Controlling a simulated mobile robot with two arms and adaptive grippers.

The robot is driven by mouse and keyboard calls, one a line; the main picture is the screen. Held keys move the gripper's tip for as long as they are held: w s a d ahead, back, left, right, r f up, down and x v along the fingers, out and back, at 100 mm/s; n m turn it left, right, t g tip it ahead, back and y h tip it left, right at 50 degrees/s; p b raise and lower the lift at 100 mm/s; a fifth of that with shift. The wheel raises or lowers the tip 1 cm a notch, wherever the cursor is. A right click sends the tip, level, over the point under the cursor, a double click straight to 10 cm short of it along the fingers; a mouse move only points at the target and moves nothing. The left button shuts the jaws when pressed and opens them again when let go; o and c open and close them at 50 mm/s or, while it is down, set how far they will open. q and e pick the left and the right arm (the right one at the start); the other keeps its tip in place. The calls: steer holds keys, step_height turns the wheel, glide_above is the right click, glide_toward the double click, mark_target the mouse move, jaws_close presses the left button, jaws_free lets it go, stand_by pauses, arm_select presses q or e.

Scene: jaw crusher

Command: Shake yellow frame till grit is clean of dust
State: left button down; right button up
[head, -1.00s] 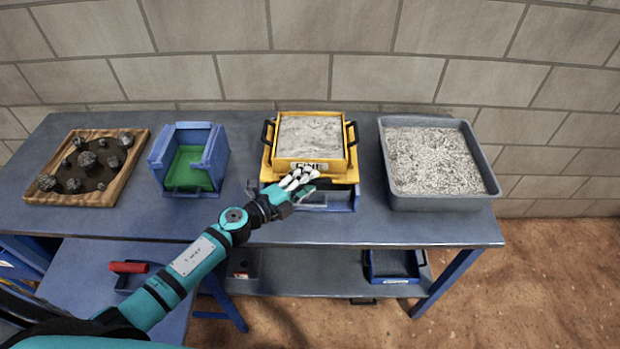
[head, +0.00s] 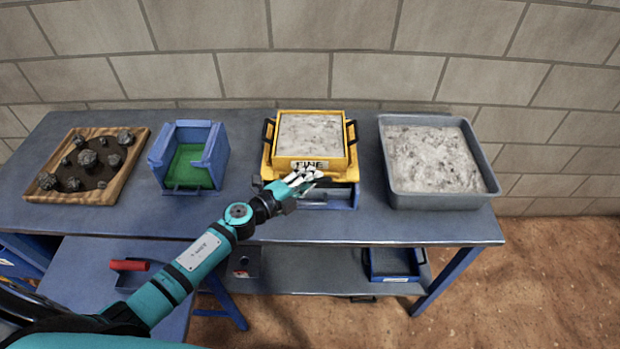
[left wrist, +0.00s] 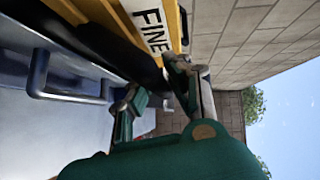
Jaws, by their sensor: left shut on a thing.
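The yellow frame (head: 349,158) stands on the table's middle, holding a pale grey layer of grit (head: 310,133). It has black side handles and a label reading FINE, which also shows in the left wrist view (left wrist: 150,26). My left gripper (head: 305,179) is at the frame's front edge, below the label. In the left wrist view its fingers (left wrist: 160,92) are at a black bar in front of the yellow frame and shut on it; the exact contact is partly hidden. My right gripper is not in view.
A grey tray (head: 490,186) of pale, patchy material stands to the right. A blue bin (head: 216,160) with a green floor and a wooden tray (head: 118,184) of dark rocks stand left. A blue drawer unit (head: 343,198) is under the frame. A brick wall is behind.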

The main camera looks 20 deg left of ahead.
arm_select(q)
steer(key=shift+s+f, duration=0.1)
steer(key=shift+s, duration=0.05)
steer(key=s, duration=0.1)
steer(key=s+p, duration=0.1)
steer(key=shift+s+d, duration=0.35)
steer(key=c, duration=1.2)
jaws_free()
steer(key=shift+w, duration=0.1)
steer(key=shift+c, duration=0.2)
steer(key=v, duration=1.2)
steer(key=shift+a, duration=0.1)
